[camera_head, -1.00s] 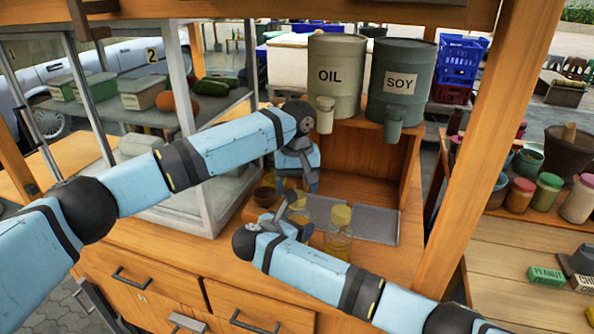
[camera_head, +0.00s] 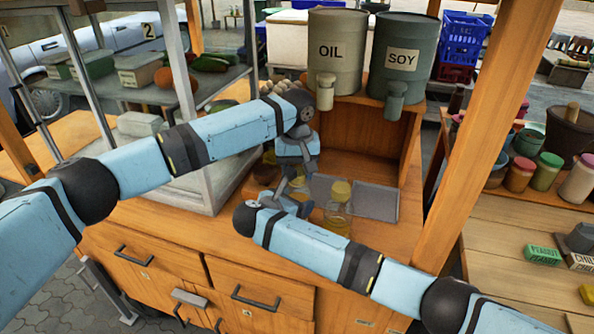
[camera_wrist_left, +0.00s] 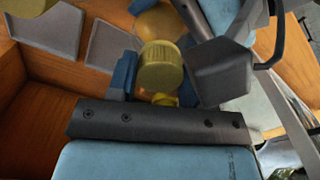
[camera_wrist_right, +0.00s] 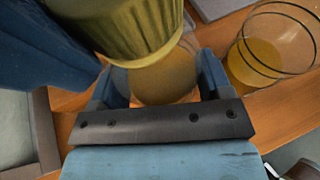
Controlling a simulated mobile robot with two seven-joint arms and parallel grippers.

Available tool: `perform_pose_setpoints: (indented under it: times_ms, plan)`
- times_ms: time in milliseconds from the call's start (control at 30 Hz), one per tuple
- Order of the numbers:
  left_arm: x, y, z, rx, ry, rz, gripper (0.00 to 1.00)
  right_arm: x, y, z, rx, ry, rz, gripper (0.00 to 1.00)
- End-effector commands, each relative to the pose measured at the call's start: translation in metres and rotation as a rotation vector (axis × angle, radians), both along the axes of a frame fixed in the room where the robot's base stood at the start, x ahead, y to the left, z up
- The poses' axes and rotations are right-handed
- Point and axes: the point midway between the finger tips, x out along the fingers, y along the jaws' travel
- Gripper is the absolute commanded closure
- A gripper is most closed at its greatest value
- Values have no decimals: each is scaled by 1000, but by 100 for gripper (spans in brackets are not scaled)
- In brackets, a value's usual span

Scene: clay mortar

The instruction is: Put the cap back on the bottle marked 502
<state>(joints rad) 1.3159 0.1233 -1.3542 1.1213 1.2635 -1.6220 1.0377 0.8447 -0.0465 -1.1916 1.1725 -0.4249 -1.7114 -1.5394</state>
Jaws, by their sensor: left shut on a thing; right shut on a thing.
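In the head view my left gripper (camera_head: 297,178) is above and close to my right gripper (camera_head: 288,198). In the left wrist view my left gripper (camera_wrist_left: 160,75) is shut on a ribbed yellow cap (camera_wrist_left: 159,67). The cap also shows large in the right wrist view (camera_wrist_right: 128,30). There my right gripper (camera_wrist_right: 160,88) is shut on a clear bottle (camera_wrist_right: 165,80) with yellowish contents. The cap overlaps the bottle's top, hiding its mouth; I cannot tell whether they touch. The number 502 is not readable.
A second yellow-capped bottle (camera_head: 338,208) stands right of my grippers. Grey trays (camera_head: 376,199) lie behind it. The OIL drum (camera_head: 335,50) and SOY drum (camera_head: 402,58) stand above the wooden shelf. A glass-sided case is to the left.

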Motion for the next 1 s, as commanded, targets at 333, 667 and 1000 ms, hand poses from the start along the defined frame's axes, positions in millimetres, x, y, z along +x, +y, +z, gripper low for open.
perform_pose_setpoints:
  times_ms: [333,667,1000]
  plan:
    - [-1,0,-1,-1,2,-504,82,0,0,0,0,0,0,94]
    - [0,0,-1,-1,1,-845,82,0,0,0,0,0,0,94]
    - [0,0,-1,0,1,-846,33,0,0,0,0,0,0,94]
